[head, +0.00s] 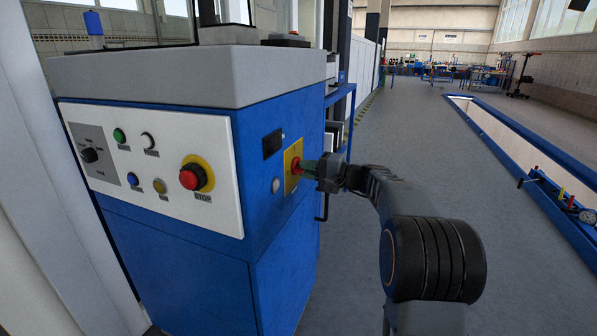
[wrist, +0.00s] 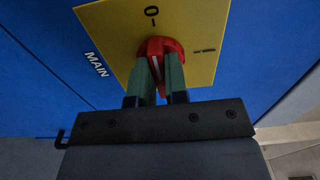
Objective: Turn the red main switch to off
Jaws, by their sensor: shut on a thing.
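The red main switch (head: 295,165) is a rotary knob on a yellow plate (head: 291,181), on the blue side of the cabinet. In the wrist view the red knob (wrist: 158,46) has a white line that points up, roughly at the "O" mark on the yellow plate (wrist: 203,22). The "I" mark is at the right of the plate, and "MAIN" is printed on the blue panel at left. My gripper (head: 305,167) is at the knob, its two green fingers (wrist: 160,75) shut on either side of the knob's handle. The fingers hide part of the knob.
The white control panel (head: 150,190) carries a red STOP button (head: 193,177) on a yellow ring, other small buttons and a black selector. A black door handle (head: 322,207) sticks out below my gripper. Open grey floor lies to the right, before a blue-edged pit (head: 520,150).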

